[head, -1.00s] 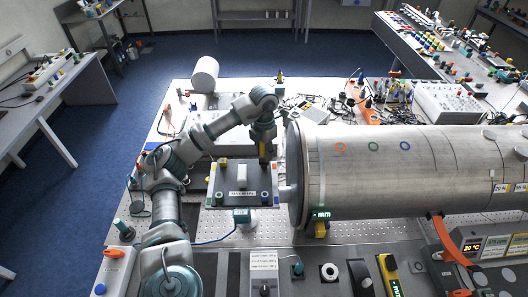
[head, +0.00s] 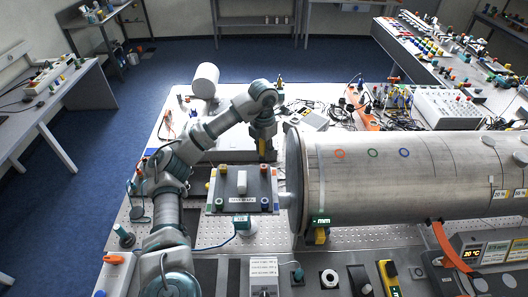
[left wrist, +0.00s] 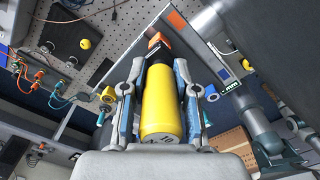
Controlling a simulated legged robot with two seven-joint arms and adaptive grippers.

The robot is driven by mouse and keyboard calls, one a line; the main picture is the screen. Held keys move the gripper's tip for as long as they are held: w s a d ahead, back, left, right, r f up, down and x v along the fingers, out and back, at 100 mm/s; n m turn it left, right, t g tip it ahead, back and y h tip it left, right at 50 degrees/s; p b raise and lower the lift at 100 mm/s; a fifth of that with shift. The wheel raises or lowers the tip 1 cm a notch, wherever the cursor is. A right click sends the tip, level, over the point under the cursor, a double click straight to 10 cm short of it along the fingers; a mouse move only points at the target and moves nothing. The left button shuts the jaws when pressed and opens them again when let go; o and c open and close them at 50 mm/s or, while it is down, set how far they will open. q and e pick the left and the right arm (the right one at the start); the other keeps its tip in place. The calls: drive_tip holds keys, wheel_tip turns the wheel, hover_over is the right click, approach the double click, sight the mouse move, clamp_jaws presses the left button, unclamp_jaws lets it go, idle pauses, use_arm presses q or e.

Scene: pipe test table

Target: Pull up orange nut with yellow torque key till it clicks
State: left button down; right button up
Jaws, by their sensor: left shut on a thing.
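My left gripper (head: 263,132) points down behind the far right corner of the small dark board (head: 228,191). It is shut on the yellow torque key (left wrist: 162,105), whose body lies between both fingers in the left wrist view. The key also shows as a yellow bit in the head view (head: 262,147). The key has a black end, with an orange part (left wrist: 157,40) just past it. The orange nut (head: 264,168) is at the board's far right corner, below the key. I cannot tell from the head view whether key and nut touch. My right gripper is out of view.
The large metal pipe (head: 400,175) lies close to the right of the board. A blue nut (head: 265,203) sits at the board's near right corner. Cables and small devices (head: 315,118) lie behind.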

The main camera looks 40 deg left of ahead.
sight(264, 143)
use_arm(q)
drive_tip(key=shift+r, duration=0.1)
drive_tip(key=shift+r, duration=1.45)
drive_tip(key=shift+f, duration=0.15)
